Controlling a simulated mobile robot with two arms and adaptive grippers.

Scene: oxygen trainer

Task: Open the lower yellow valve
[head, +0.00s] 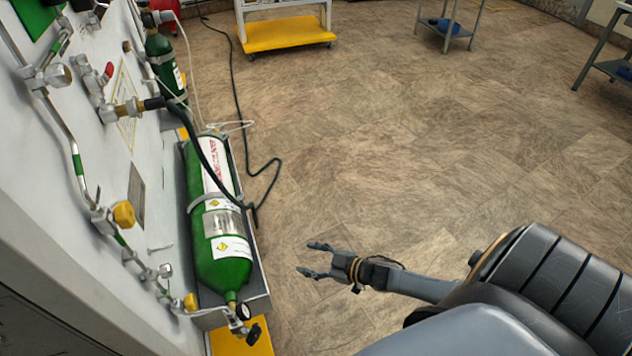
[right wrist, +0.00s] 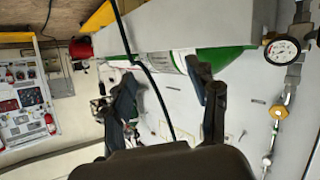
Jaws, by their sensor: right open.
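In the head view, the lower yellow valve (head: 190,302) sits on the wall pipework at the lower left, beside the bottom end of the green cylinder. The upper yellow valve (head: 123,214) is farther up the same pipe. My right gripper (head: 306,259) is open and empty, to the right of the cylinder and well apart from both valves. In the right wrist view, its spread fingers (right wrist: 165,82) face the wall panel. A yellow valve (right wrist: 278,112) shows at the right of that view; I cannot tell which one. My left gripper is not in view.
A green cylinder (head: 222,258) in a grey holder stands between my right gripper and the wall pipes. Its gauge (head: 243,311) protrudes at the bottom end. A black hose (head: 205,155) loops past it. A yellow cart (head: 288,34) stands farther back.

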